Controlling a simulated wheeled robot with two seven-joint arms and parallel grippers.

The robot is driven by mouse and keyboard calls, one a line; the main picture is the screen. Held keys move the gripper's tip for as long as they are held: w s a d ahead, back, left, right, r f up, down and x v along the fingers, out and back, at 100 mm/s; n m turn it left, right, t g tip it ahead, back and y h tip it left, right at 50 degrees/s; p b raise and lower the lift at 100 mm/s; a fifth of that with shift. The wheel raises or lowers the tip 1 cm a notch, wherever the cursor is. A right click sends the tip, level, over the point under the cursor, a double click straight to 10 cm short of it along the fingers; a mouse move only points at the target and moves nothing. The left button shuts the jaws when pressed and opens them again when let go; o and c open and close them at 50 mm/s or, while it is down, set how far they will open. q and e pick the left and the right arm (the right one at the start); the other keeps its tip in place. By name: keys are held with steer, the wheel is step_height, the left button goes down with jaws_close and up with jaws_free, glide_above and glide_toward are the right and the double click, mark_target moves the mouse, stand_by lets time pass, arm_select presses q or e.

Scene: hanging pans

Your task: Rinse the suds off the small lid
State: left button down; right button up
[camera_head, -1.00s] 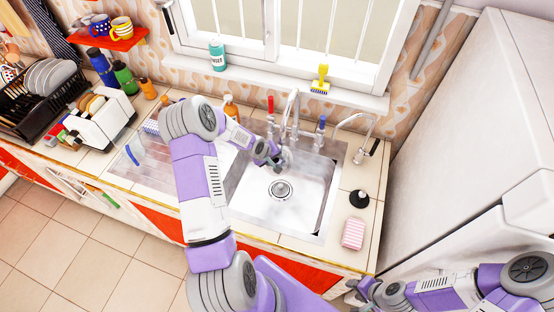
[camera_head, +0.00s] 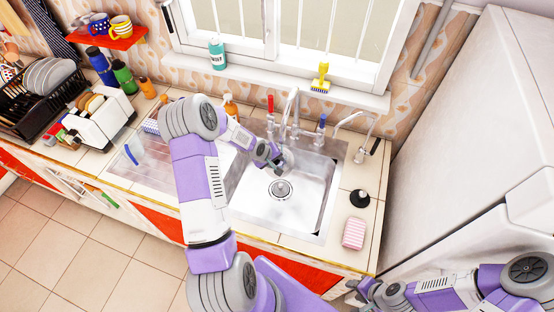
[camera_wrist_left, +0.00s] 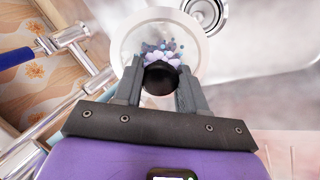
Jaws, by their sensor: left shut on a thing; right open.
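My left gripper (camera_head: 279,163) is over the sink, close to the faucet. In the left wrist view its fingers are shut on the black knob (camera_wrist_left: 160,78) of the small lid (camera_wrist_left: 130,42). The lid is clear glass with a pale rim. White, blue and purple suds (camera_wrist_left: 160,52) sit in a clump around the knob. In the head view the lid is mostly hidden by the gripper and hard to make out. My right gripper (camera_head: 366,288) is open, low at the right, in front of the counter. I cannot tell if water is running.
The steel sink (camera_head: 297,205) has a drain (camera_head: 281,189). The faucet (camera_head: 292,112) has red and blue handles, and a thinner tap (camera_head: 364,124) stands to its right. A pink sponge (camera_head: 354,233) and a black-topped item (camera_head: 359,198) lie on the right counter. A fridge (camera_head: 475,140) bounds the right.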

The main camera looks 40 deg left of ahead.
arm_select(q)
steer(key=s+a+p, duration=0.1)
steer(key=s, duration=0.6)
steer(key=shift+s, duration=0.2)
steer(key=shift+a, duration=0.1)
stand_by(1.0)
steer(key=shift+p, duration=0.3)
steer(key=s+r+p, duration=0.4)
steer(key=s, duration=0.1)
steer(key=shift+a, duration=0.35)
